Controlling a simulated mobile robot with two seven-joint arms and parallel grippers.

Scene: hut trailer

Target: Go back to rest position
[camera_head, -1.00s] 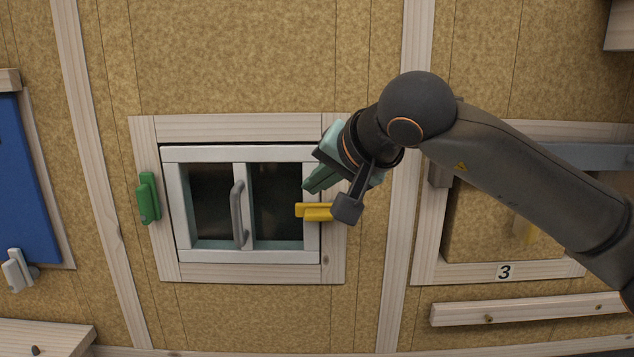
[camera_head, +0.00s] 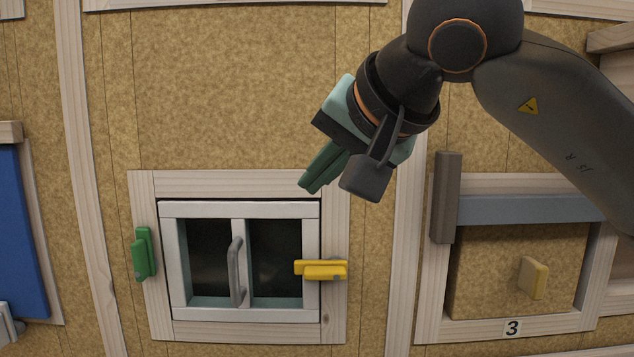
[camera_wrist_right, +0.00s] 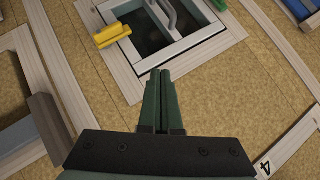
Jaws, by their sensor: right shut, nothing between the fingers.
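My right gripper (camera_head: 312,186) is shut and empty, its green fingers together, above the upper right corner of the small white window (camera_head: 311,235). It also shows from behind in the right wrist view (camera_wrist_right: 159,74), pointing toward the window frame. The window is shut in its wooden frame (camera_head: 240,183), with a grey vertical handle (camera_head: 236,271) in the middle. A yellow latch (camera_head: 321,269) lies horizontal across the window's right edge, apart from the gripper. A green latch (camera_head: 144,255) stands upright on the left frame. My left gripper is not in view.
To the right is a wooden panel numbered 3 (camera_head: 512,328), with a yellowish knob (camera_head: 533,278) and a blue-grey bar (camera_head: 525,209) across its top. A blue panel (camera_head: 18,240) is at the left. The wall above the window is bare.

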